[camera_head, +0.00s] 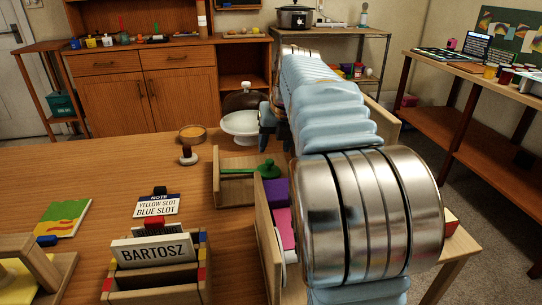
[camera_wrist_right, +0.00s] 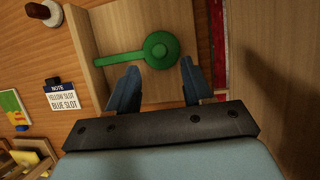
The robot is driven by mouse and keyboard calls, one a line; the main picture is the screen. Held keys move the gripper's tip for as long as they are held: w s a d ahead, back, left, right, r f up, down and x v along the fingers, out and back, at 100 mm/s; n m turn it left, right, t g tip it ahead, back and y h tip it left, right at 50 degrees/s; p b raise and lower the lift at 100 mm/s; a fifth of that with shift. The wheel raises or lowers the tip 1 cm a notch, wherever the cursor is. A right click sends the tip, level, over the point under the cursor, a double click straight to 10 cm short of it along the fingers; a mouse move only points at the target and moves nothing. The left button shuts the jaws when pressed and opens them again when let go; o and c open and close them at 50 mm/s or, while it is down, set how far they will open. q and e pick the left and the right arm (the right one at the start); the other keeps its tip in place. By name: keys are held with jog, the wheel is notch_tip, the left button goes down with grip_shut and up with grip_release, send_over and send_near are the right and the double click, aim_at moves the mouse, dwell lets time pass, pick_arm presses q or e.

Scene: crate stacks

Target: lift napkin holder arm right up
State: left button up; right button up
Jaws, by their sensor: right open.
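What looks like the napkin holder (camera_head: 62,275) is a wooden frame at the lower left of the head view, cut off by the picture edge. Yellow napkins (camera_head: 18,285) lie in it under a wooden bar (camera_head: 18,243), apparently its arm, which looks lowered. Part of it also shows at the lower left of the wrist view, with yellow napkins (camera_wrist_right: 28,158). My right gripper (camera_head: 268,122) is far to the right of it, beyond the tray, mostly hidden by my arm. In the wrist view the right gripper (camera_wrist_right: 160,66) is open and empty. My left gripper is not in view.
A wooden tray (camera_head: 218,184) holds a green spoon-like utensil (camera_head: 265,169). A BARTOSZ card box (camera_head: 155,295), a note sign (camera_head: 157,206), a stamp (camera_head: 187,155) and a coloured booklet (camera_head: 60,217) stand around the table. A white cake stand (camera_head: 240,124) is behind. The table's left-middle is clear.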

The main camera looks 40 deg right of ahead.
aim_at(270, 161)
jog(key=x, duration=0.6)
jog(key=shift+r, duration=0.1)
grip_shut()
